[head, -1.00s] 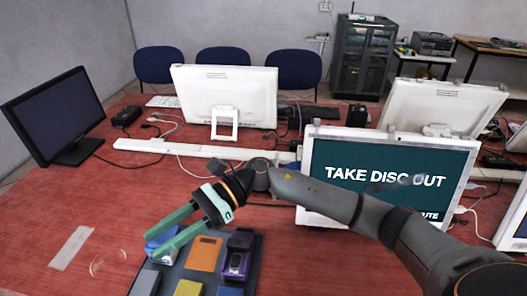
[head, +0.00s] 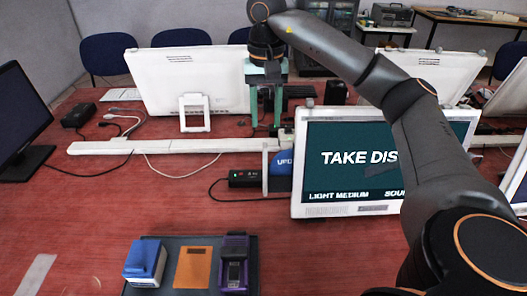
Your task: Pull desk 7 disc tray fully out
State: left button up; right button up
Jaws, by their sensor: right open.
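A white-framed monitor (head: 385,160) with a teal screen reading "TAKE DIS..." stands right of centre, its right part hidden by my arm. At its left edge a blue piece lettered "UFO" (head: 283,163) shows beside an upright grey plate (head: 265,172). I cannot tell for sure whether these are the disc and disc tray, or how far out a tray is. My right gripper (head: 265,124) points down with green fingers apart and nothing visibly between them. It appears above or behind the grey plate. My left gripper is not in view.
A dark tray (head: 170,240) at the front holds a blue-and-white item (head: 145,262), an orange card (head: 194,267) and a purple device (head: 234,264). A black box (head: 245,178) with a cable lies left of the plate.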

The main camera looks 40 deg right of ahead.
aim_at(265, 148)
notch_tip(265, 148, down, 10)
jog(key=shift+r, duration=0.25)
jog(key=shift+c, duration=0.2)
grip_shut()
dwell(1.2)
